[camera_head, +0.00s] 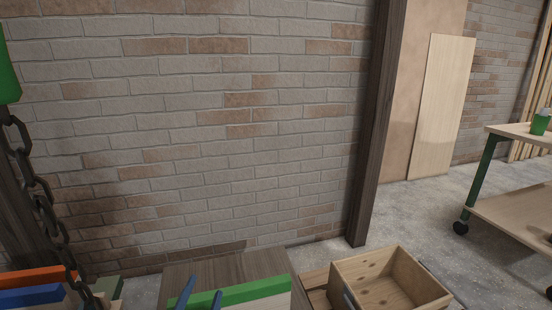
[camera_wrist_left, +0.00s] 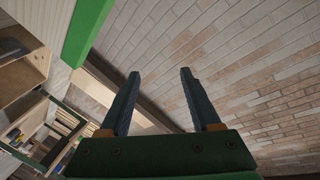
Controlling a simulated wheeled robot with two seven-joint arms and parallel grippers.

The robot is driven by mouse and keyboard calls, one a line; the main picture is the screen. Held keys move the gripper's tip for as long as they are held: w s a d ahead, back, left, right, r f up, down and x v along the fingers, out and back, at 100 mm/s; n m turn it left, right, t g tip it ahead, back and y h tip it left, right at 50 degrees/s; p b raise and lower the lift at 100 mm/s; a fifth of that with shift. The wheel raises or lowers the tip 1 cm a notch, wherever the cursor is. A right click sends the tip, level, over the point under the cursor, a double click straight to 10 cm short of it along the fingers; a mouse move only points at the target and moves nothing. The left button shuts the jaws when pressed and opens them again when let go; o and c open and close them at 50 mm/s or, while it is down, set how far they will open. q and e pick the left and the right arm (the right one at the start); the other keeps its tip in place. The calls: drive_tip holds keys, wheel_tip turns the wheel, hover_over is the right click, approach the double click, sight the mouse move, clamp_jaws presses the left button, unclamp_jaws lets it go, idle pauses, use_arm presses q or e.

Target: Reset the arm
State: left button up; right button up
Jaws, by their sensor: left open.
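My left gripper (camera_head: 203,287) shows at the bottom of the head view as two blue fingers pointing up. They stand apart with nothing seen between them. In the left wrist view the same gripper (camera_wrist_left: 160,73) has its two dark blue fingers spread, with the brick wall behind and no object between them. Most of the left arm is out of the head view. My right gripper is in neither view.
A green-edged white panel (camera_head: 240,291) is close beside the left fingers. An open wooden crate (camera_head: 415,283) stands to the right. A chain (camera_head: 38,190) hangs at the left. A wheeled table (camera_head: 515,215) stands at far right, with grey floor (camera_head: 410,215) clear before it.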

use_arm(q)
drive_tip(key=s+a+f+n+g, duration=0.2)
drive_tip(key=s+f+n+g, duration=0.4)
drive_tip(key=s+f+g, duration=1.05)
drive_tip(key=s+f+t, duration=0.1)
drive_tip(key=s+f, duration=0.2)
drive_tip(key=f, duration=0.6)
drive_tip(key=s+f+t, duration=0.1)
drive_tip(key=s+f, duration=0.2)
drive_tip(key=f, duration=0.5)
drive_tip(key=s+a+f, duration=0.4)
drive_tip(key=s+f, duration=0.7)
wheel_tip(320, 180, up, 22)
drive_tip(key=s+d+g+p, duration=0.1)
drive_tip(key=s+p, duration=0.1)
drive_tip(key=p, duration=2.1)
drive_tip(key=shift+s+d+r, duration=0.2)
drive_tip(key=shift+s, duration=0.05)
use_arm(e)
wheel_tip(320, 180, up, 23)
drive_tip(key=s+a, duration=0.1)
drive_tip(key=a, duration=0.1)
